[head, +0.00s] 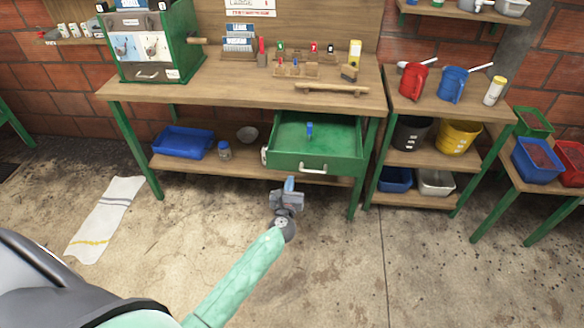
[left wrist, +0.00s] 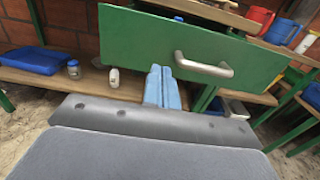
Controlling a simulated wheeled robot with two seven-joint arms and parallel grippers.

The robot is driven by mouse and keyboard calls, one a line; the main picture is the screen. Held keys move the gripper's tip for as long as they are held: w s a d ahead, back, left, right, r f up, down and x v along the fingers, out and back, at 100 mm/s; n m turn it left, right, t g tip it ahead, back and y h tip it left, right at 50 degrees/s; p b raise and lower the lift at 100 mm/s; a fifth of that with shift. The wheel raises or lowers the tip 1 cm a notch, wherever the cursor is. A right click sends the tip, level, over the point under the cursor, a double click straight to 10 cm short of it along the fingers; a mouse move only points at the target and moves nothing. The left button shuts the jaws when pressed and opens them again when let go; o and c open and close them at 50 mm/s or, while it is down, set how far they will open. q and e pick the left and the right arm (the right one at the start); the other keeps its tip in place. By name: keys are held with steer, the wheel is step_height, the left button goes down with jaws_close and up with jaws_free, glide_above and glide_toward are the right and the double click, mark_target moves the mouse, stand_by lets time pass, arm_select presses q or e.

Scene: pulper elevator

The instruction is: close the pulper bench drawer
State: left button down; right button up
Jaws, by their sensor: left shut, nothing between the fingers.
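The green pulper bench drawer (head: 312,153) stands pulled out from under the wooden bench top, and its inside shows in the head view. A small blue-topped item (head: 309,131) stands in it. Its front has a pale metal handle (head: 313,169). In the left wrist view the green drawer front (left wrist: 150,45) and the handle (left wrist: 204,66) are close. My left gripper (head: 289,184) is shut and empty, in front of the drawer and a little left of the handle. Its blue fingers (left wrist: 162,86) point at the lower drawer front; I cannot tell whether they touch it. My right gripper is not in view.
The lower shelf holds a blue tray (head: 183,142), a jar (head: 225,150) and a bowl (head: 247,134). A green cabinet (head: 150,40) stands on the bench top. A towel (head: 104,219) lies on the floor. The floor before the bench is otherwise clear.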

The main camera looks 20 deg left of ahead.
mark_target(293, 163)
arm_select(q)
steer(key=shift+p+x, duration=0.75)
steer(key=shift+x, duration=2.75)
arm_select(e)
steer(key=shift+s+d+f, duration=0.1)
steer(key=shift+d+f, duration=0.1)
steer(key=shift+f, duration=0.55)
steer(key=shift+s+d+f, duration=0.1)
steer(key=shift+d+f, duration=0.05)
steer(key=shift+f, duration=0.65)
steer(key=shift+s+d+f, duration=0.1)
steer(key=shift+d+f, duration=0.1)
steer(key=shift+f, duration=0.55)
arm_select(q)
steer(key=shift+f, duration=0.1)
